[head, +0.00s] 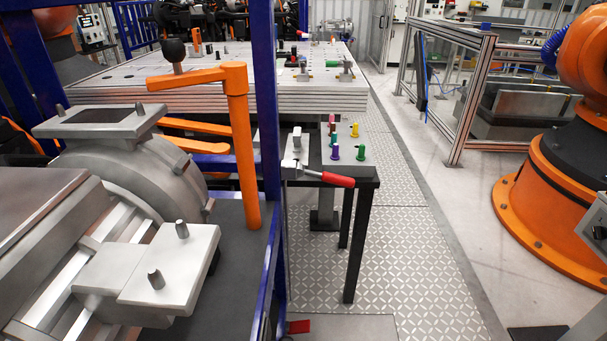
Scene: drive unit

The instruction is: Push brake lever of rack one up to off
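The blue-framed rack (264,90) stands close on the left, its post running down the picture. A small flat red piece (299,326) sticks out at the post's foot, near the floor. Higher up, a red-handled lever (327,178) points right and slightly down beside the post, at the edge of a small dark table. I cannot tell for sure which of the two is the brake lever. My gripper is not in view.
A grey metal drive unit (130,165) and an orange crank arm (240,130) fill the left. The small black-legged table (360,215) carries coloured pegs. A large pale worktable (300,95) is behind. Patterned floor (390,260) is clear; an orange robot (560,190) stands right.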

